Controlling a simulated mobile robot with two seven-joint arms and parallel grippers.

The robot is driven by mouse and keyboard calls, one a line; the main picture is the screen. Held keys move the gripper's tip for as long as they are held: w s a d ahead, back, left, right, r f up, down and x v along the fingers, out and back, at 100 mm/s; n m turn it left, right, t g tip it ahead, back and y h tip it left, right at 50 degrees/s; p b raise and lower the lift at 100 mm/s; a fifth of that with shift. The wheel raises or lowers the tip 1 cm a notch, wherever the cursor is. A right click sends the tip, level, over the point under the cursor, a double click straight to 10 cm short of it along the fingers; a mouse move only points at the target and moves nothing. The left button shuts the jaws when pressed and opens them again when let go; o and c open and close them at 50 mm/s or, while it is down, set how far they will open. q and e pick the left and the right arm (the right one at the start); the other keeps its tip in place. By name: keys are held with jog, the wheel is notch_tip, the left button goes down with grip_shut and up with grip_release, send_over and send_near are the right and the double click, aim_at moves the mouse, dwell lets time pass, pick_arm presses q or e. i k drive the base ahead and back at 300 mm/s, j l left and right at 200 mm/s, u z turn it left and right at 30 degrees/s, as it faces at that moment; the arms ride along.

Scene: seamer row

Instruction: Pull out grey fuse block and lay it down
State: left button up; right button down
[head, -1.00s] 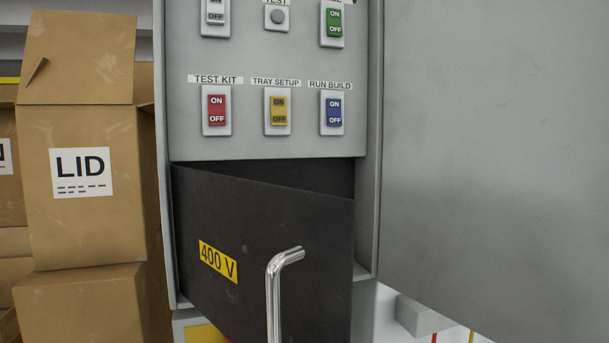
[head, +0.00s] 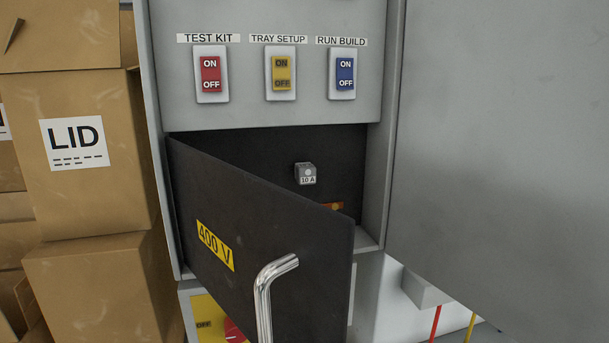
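A small grey fuse block (head: 305,174) marked "10 A" sits on the dark back panel of the recess, seen above the top edge of the black door. The black door (head: 262,235) carries a yellow "400 V" label (head: 215,245) and a bent metal handle (head: 265,300). It stands partly open, hinged at the left, and hides the lower part of the recess. An orange part (head: 332,206) shows partly behind its edge. Neither of my grippers is in view.
Red, yellow and blue switches (head: 211,74) sit above the recess. A large grey cabinet door (head: 500,150) fills the right side. Cardboard boxes (head: 95,190) are stacked at the left. A yellow plate with a red knob (head: 233,330) shows below.

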aim_at(306, 174)
jog(key=l+u, duration=0.3)
jog(key=l, duration=0.4)
jog(key=l+u, duration=0.25)
jog(key=l, duration=0.45)
jog(key=k+l+u, duration=0.15)
jog(key=l+u, duration=0.15)
jog(key=l, duration=0.35)
